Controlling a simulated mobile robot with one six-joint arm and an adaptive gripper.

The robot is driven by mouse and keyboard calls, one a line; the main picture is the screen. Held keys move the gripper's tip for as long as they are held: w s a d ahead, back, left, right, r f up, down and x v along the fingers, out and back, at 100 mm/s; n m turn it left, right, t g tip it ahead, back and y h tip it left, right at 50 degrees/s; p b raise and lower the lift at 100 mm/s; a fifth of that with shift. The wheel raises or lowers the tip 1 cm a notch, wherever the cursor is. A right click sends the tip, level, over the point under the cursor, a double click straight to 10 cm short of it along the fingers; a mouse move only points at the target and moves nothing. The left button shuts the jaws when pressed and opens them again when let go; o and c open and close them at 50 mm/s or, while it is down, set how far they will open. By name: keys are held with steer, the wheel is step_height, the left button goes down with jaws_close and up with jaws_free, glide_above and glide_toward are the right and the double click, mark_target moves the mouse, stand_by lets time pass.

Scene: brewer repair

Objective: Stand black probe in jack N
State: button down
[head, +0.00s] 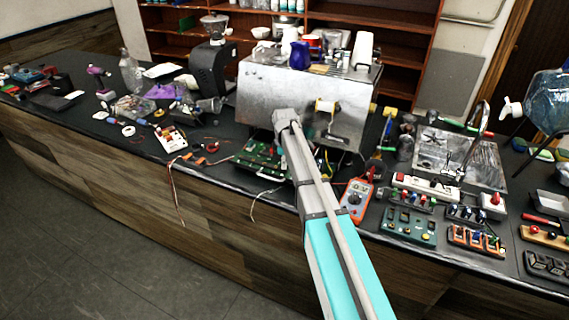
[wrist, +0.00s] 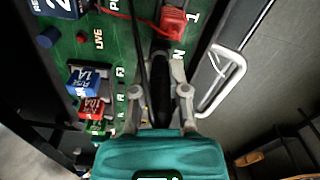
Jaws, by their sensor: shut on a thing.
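My gripper (wrist: 163,70) is shut on the black probe (wrist: 161,80), which lies between the two fingers in the wrist view. The green circuit board (wrist: 112,45) is beyond the fingertips, with the letter N printed just right of the probe. Jack N itself is hidden by the probe and fingers, so I cannot tell whether the tip is in it. A red block (wrist: 173,20) stands just above the N mark. In the head view the green board (head: 252,152) lies before the steel brewer, and my arm hides the gripper and probe.
A white wire handle (wrist: 222,80) stands right of the fingers. A blue fuse (wrist: 84,80) and a red fuse (wrist: 91,108) sit at left. The orange multimeter (head: 356,196) lies right of my arm. The steel brewer (head: 262,95) stands behind. The counter is cluttered.

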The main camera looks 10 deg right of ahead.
steer(key=c, duration=0.5)
jaws_free()
steer(key=shift+c, duration=0.2)
